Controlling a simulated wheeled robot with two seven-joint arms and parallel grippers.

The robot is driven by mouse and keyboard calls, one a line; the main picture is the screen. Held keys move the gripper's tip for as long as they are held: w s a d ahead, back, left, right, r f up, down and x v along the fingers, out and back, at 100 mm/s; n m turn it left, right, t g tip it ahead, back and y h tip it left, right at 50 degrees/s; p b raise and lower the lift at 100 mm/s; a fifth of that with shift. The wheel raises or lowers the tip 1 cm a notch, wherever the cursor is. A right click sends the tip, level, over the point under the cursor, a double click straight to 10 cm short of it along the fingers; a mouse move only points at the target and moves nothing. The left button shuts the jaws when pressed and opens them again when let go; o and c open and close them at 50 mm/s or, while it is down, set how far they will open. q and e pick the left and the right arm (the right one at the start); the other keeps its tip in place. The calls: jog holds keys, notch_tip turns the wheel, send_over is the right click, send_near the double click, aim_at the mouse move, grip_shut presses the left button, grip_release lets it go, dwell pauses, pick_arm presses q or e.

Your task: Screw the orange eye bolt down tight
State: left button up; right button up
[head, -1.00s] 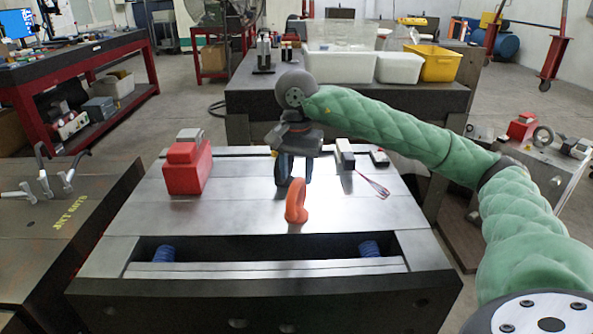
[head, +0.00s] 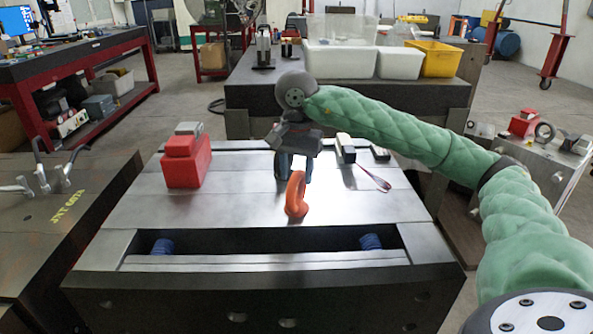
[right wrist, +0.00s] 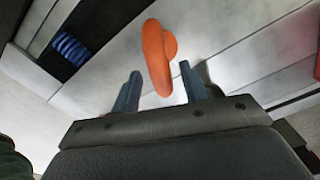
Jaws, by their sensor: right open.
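The orange eye bolt (head: 296,194) stands upright on the top of the steel mould base (head: 350,205), near its middle. In the right wrist view the eye bolt (right wrist: 158,56) shows just beyond and between the two fingers. My right gripper (head: 292,172) is open, directly behind the eye bolt in the head view, and its fingertips (right wrist: 160,85) stand apart on either side of the ring's near end. I cannot tell whether either finger touches it. The bolt's thread is hidden. My left gripper is not in view.
A red block (head: 186,163) stands on the mould base's left part. A screwdriver (head: 374,178) and small dark-and-white blocks (head: 346,150) lie at the right. A slot with blue springs (head: 162,247) runs along the front. A second base (head: 50,225) stands left.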

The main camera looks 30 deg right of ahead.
jog(key=c, duration=0.9)
jog(key=shift+r, duration=0.15)
grip_shut()
jog(key=shift+m, duration=0.3)
jog(key=o, duration=0.9)
grip_release()
jog(key=shift+o, duration=0.4)
jog(key=shift+f, duration=0.2)
jog(key=shift+r+p, duration=1.15)
jog(key=shift+r, duration=1.45)
